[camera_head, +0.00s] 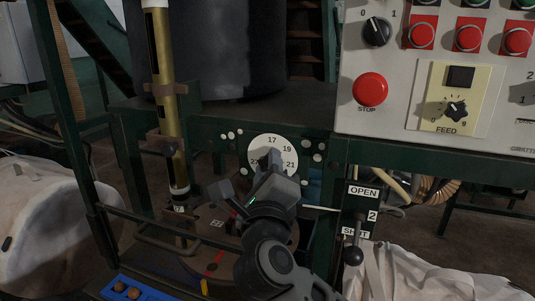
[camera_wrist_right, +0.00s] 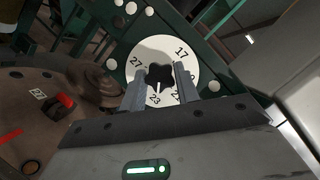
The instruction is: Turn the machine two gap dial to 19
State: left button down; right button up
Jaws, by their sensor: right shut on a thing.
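The white round gap dial (camera_head: 285,143) is on the green machine frame at centre, with 17, 19 and 21 readable in the head view. In the right wrist view the dial (camera_wrist_right: 152,50) shows 27, 17 and 23. Its black lobed knob (camera_wrist_right: 158,74) has a white pointer mark aimed near 23. My right gripper (camera_wrist_right: 161,84) is shut on the knob, one finger on each side. In the head view the right gripper (camera_head: 270,163) covers the knob and the dial's lower part. My left gripper is not in view.
A lever (camera_head: 354,254) with OPEN, 2 and SHUT labels stands right of the dial. A control panel (camera_head: 390,140) with red buttons and a FEED dial (camera_head: 456,110) is at upper right. A brass-coloured tube (camera_head: 165,90) stands left. White bags (camera_head: 45,215) flank the machine.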

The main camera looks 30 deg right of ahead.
pick_arm(q)
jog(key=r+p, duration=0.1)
jog(key=p, duration=0.1)
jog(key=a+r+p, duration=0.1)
jog(key=p, duration=0.2)
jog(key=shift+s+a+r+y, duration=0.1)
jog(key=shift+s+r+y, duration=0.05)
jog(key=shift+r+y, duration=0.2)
pick_arm(e)
jog(key=n+g, duration=0.2)
jog(key=n, duration=0.3)
jog(key=n+g+y, duration=0.1)
jog(key=n+g, duration=0.1)
jog(key=n, duration=0.3)
jog(key=n+g, duration=0.2)
jog(key=n, duration=0.4)
jog(key=shift+a+r+y, duration=0.1)
jog(key=shift+r+y, duration=0.25)
jog(key=shift+y, duration=0.05)
jog(key=shift+g, duration=0.3)
jog(key=o, duration=1)
jog(key=shift+w, duration=0.1)
